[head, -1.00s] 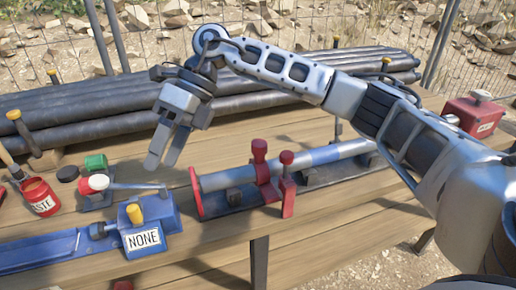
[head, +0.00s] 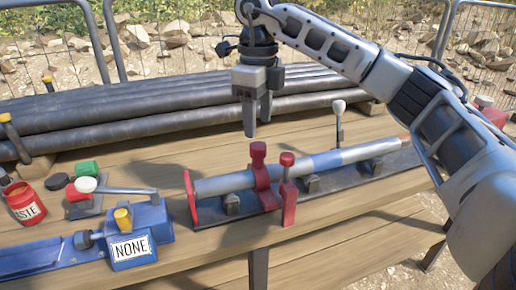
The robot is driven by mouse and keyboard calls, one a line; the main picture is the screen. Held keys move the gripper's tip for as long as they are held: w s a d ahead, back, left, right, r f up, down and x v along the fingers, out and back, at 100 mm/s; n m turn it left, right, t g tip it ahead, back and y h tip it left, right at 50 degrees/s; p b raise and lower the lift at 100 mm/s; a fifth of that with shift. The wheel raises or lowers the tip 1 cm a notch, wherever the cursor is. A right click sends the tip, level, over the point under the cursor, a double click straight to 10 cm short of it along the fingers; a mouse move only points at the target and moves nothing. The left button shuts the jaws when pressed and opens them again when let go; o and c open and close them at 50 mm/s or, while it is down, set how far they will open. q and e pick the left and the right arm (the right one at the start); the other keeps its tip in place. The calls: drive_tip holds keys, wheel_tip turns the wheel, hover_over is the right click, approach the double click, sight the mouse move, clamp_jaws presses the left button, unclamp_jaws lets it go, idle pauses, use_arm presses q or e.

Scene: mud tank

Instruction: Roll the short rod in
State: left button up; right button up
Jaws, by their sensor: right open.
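A grey rod (head: 224,183) with a blue band lies on low dark supports along a dark base (head: 340,193) in the middle of the table. I cannot tell whether it is the short rod. A red plate stands at its left end, and a red clamp (head: 262,178) and a red-knobbed post (head: 289,190) stand by its middle. Several long dark rods (head: 150,113) are stacked behind. My right gripper (head: 258,125) points down above and behind the grey rod, apart from it, open and empty. My left gripper does not show.
An upright lever (head: 338,120) stands behind the grey rod. The front table boards are bare.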

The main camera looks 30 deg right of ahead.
sight(258, 145)
wheel_tip(258, 145, down, 6)
drive_tip(key=shift+r, duration=0.1)
